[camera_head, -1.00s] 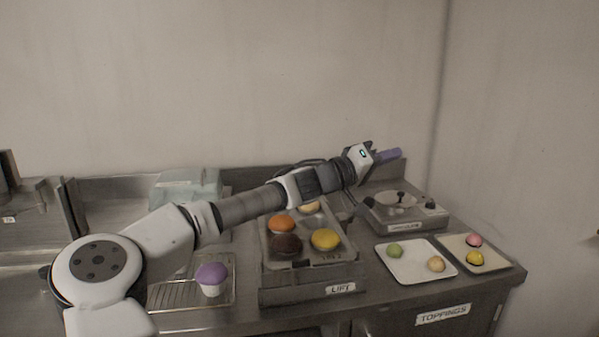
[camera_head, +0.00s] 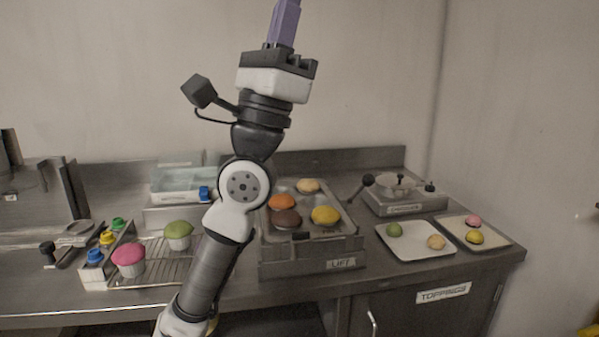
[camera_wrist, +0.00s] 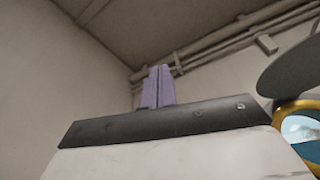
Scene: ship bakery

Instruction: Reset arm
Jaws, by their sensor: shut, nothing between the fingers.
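My arm is raised in the head view, and my gripper (camera_head: 287,15) points upward at the top of the picture. Its purple fingers are together and hold nothing. The gripper is well above the counter and touches nothing.
A lift tray (camera_head: 350,238) holds several round buns. A wire rack (camera_head: 155,268) with cupcakes is left of my arm. Two white plates (camera_head: 415,252) (camera_head: 495,241) with small balls and a burner unit (camera_head: 405,203) stand at right. Pipes (camera_wrist: 225,35) run along the ceiling.

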